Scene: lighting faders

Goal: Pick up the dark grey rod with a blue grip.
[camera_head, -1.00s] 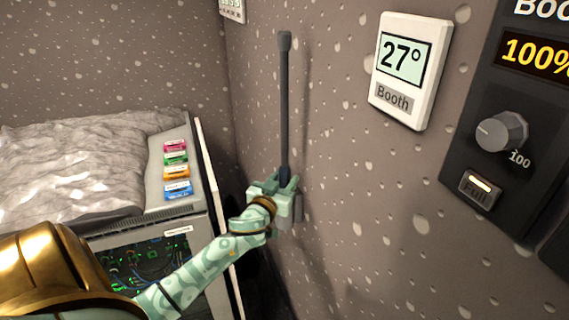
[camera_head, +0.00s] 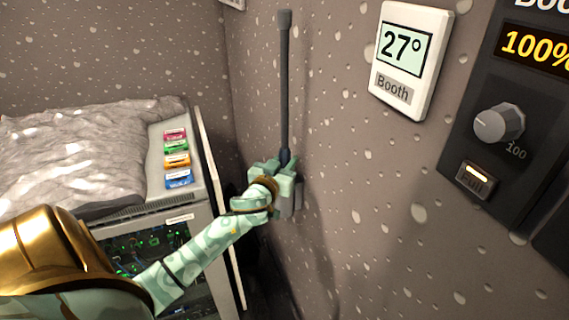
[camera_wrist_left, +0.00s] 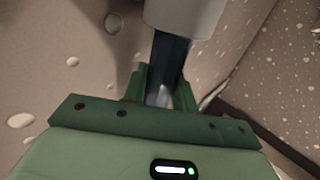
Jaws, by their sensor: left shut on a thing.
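The dark grey rod (camera_head: 284,85) stands upright close to the wall, with a wider tip at its top. Its dark blue grip (camera_head: 285,156) shows just above my left gripper (camera_head: 279,174), and most of it is hidden by the jaws. In the left wrist view the grip (camera_wrist_left: 168,62) runs between the fingers of the left gripper (camera_wrist_left: 162,88), which is shut on it. A grey holder (camera_head: 291,204) sits on the wall behind and below the hand. I cannot tell whether the rod still touches it. My right gripper is not in view.
A thermostat (camera_head: 411,58) and a dark panel with a knob (camera_head: 499,123) are on the wall to the right. A rack cabinet (camera_head: 154,217) with coloured labels and a crumpled grey cover (camera_head: 80,150) stands at the left. The wall is close beside the hand.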

